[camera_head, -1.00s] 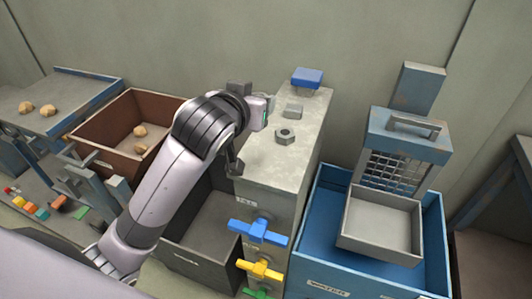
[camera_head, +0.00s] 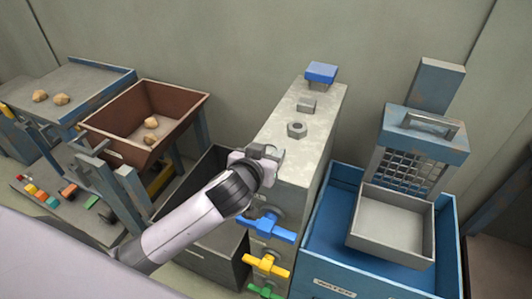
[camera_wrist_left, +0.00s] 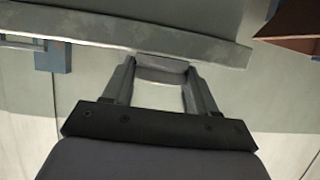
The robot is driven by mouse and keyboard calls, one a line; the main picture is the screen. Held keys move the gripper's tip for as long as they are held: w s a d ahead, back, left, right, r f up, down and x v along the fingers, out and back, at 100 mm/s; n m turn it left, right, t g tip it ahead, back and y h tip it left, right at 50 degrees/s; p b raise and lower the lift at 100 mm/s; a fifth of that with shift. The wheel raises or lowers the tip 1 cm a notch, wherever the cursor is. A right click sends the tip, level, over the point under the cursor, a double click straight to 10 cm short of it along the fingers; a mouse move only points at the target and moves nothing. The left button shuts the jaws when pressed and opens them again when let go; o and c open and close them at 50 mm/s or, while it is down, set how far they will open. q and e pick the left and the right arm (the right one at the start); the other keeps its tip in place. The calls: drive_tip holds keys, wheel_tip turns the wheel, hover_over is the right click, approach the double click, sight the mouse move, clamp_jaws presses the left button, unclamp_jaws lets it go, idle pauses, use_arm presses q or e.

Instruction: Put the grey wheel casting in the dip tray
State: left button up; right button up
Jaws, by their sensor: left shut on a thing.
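My left gripper (camera_head: 268,154) is beside the left upper edge of the grey cabinet. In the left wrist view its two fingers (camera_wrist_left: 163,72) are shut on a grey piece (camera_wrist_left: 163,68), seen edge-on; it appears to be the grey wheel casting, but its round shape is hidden. A pale grey open tray (camera_head: 392,222), apparently the dip tray, sits empty at the blue water tank, in front of a wire mesh, well to the right of the gripper. My right gripper is not in view.
The grey cabinet (camera_head: 290,165) carries a hex nut-like casting (camera_head: 297,130), a grey block (camera_head: 306,104) and a blue-topped item (camera_head: 321,73). Coloured valve handles (camera_head: 265,227) stick out from its front. The blue tank (camera_head: 325,240) has raised walls. A brown bin (camera_head: 110,140) stands left.

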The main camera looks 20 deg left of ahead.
use_arm(q)
drive_tip(key=shift+f, duration=0.1)
drive_tip(key=o, duration=1.1)
